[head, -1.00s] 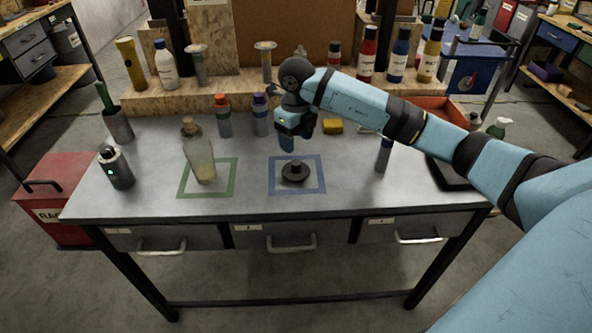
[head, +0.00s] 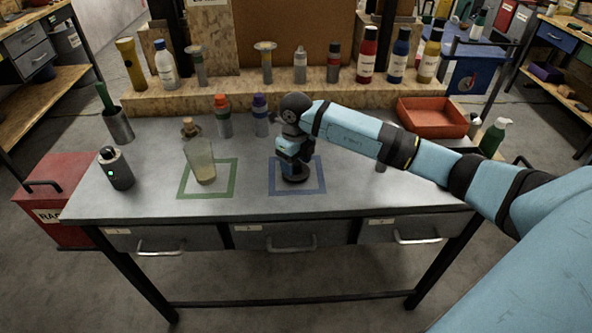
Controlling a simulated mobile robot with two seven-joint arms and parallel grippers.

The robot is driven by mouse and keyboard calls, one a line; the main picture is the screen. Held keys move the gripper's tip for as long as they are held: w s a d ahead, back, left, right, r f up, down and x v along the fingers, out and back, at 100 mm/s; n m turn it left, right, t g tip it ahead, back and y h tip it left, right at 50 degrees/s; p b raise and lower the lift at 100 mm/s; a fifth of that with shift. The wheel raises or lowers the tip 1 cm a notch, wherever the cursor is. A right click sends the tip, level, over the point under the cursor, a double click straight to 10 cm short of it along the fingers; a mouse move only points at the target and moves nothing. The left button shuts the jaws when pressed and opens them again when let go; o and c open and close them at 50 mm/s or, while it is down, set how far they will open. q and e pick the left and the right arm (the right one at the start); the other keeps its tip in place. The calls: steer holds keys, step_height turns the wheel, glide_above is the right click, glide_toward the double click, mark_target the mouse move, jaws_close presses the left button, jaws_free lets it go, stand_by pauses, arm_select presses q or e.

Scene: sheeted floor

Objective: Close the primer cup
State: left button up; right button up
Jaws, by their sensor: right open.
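The primer cup (head: 201,163) is a pale, translucent, open-topped cup. It stands slightly tilted in the picture inside the green square outline (head: 182,193) on the grey bench. A dark round lid (head: 295,180) with a knob lies inside the blue square outline (head: 275,190). My right gripper (head: 293,172) is open and pointing down right over the lid, hiding its knob and most of its top. I cannot tell whether the fingers touch the knob. My left gripper is not in view.
A brown-topped item (head: 190,128) stands behind the cup. Orange-capped (head: 222,115) and purple-capped (head: 260,114) bottles stand behind the squares. A grey canister (head: 118,170) is at the left. A red tray (head: 432,117) is at the back right. The bench front is clear.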

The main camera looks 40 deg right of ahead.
mark_target(296, 163)
steer(key=shift+f, duration=0.35)
steer(key=c, duration=1)
step_height(296, 163, up, 20)
steer(key=shift+r, duration=0.1)
